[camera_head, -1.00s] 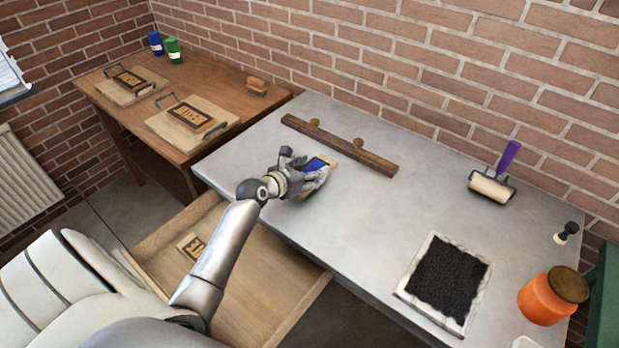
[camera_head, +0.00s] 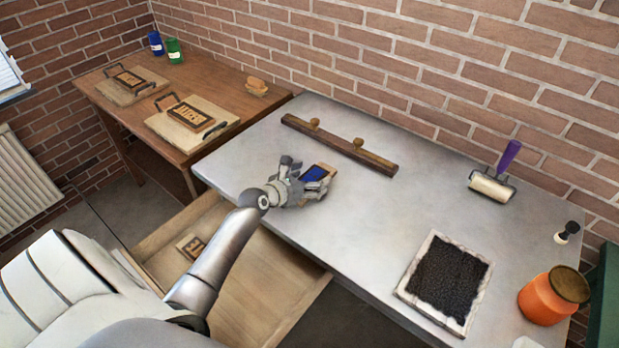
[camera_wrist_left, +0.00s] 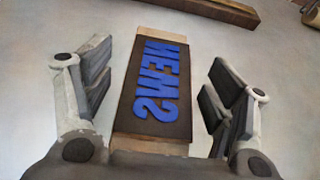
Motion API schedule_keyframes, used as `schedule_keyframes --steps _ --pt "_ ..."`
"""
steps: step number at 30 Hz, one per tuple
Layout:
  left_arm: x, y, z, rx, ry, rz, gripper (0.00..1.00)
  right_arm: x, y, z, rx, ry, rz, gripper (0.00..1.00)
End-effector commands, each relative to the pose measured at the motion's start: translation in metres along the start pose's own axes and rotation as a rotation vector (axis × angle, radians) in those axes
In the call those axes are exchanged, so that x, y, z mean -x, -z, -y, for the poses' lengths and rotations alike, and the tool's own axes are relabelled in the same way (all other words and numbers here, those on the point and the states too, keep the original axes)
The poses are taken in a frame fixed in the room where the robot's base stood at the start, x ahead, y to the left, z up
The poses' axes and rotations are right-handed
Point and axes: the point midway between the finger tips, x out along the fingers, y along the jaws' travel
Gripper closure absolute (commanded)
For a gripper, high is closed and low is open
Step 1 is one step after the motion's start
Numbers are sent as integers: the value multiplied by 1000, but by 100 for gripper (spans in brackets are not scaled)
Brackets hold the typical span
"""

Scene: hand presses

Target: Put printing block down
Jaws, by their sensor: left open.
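The printing block (camera_head: 316,174) lies on the grey metal table (camera_head: 240,160) near its left part. It is a wooden block with a dark face and blue raised letters, which also shows in the left wrist view (camera_wrist_left: 155,85). My left gripper (camera_head: 310,186) is at the block, low over the table. In the left wrist view my left gripper (camera_wrist_left: 155,100) is open, with one finger on each side of the block and a visible gap to it on both sides. My right gripper is not in view.
A wooden bar with knobs (camera_head: 340,146) lies behind the block. A roller (camera_head: 493,185), a black ink tray (camera_head: 447,278) and an orange jar (camera_head: 550,297) stand to the right. An open drawer (camera_head: 290,308) lies below the table's front edge. The middle of the table is clear.

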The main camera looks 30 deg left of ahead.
Motion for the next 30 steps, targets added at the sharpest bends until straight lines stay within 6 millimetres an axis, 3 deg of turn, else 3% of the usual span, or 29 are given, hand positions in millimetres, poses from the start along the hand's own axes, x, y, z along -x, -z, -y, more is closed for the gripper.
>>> schedule_keyframes --steps 8,21,30 --pt "11 -2 0 1 0 0 22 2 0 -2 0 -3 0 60" --pt "91 -2 0 0 0 -1 22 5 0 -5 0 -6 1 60" --pt "120 -2 0 0 1 0 22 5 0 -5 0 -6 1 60"
